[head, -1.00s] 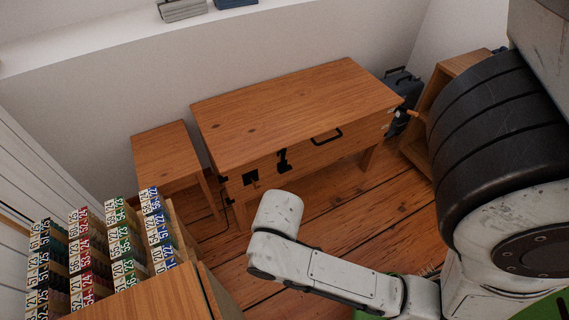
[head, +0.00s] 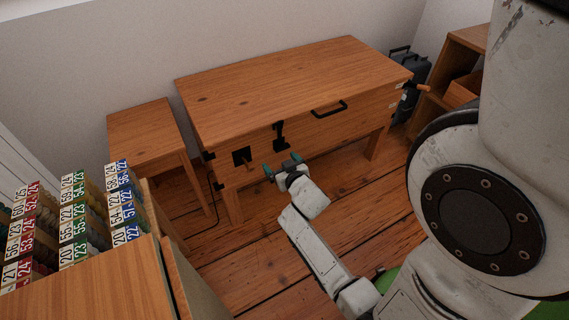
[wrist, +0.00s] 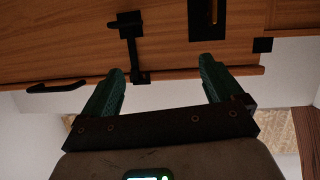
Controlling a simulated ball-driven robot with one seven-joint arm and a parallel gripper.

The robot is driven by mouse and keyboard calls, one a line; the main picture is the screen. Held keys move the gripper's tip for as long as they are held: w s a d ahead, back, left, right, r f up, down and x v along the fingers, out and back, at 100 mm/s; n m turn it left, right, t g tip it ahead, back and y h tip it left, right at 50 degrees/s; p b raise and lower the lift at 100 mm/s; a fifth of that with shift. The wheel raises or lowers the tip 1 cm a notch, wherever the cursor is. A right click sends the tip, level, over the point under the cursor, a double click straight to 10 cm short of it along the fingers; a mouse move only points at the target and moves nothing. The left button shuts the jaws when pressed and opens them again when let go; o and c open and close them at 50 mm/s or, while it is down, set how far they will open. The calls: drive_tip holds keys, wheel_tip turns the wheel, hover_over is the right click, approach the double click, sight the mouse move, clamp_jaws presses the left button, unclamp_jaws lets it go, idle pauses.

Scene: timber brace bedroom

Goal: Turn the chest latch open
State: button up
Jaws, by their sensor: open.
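The wooden chest (head: 300,78) stands against the wall with its lid down. Its front bears a tall black latch-like fitting (head: 280,136) and, left of it, a square black plate (head: 241,156) with a small wooden lever (head: 249,166). My gripper (head: 283,164) is open and empty, just in front of the chest below these fittings. In the wrist view my gripper (wrist: 162,66) has its green fingers spread toward the chest front. The black fitting (wrist: 129,40) lies by the left finger, and the plate (wrist: 206,18) lies beyond the right finger. I see no contact.
A black pull handle (head: 328,109) is on the chest front, to the right. A small wooden table (head: 142,133) stands left of the chest. A cabinet (head: 95,286) with numbered tags fills the lower left. A dark suitcase (head: 408,75) and shelf are at right. Floor before the chest is clear.

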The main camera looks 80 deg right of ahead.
sight(284, 149)
drive_tip(key=s+d+f+t+h+b, duration=0.2)
drive_tip(key=s+d+f+t+b, duration=0.1)
drive_tip(key=s+d+f+b, duration=0.3)
drive_tip(key=shift+w+a+f+b+x, duration=0.15)
drive_tip(key=shift+b+x, duration=0.7)
drive_tip(key=shift+x, duration=0.9)
drive_tip(key=shift+w+a+f+b+x, duration=0.2)
drive_tip(key=shift+b+x, duration=0.65)
drive_tip(key=shift+x, duration=0.85)
drive_tip(key=shift+w+a+f+b+x, duration=0.15)
drive_tip(key=shift+b+x, duration=0.7)
drive_tip(key=shift+x, duration=0.9)
drive_tip(key=shift+c, duration=0.2)
drive_tip(key=c, duration=1.5)
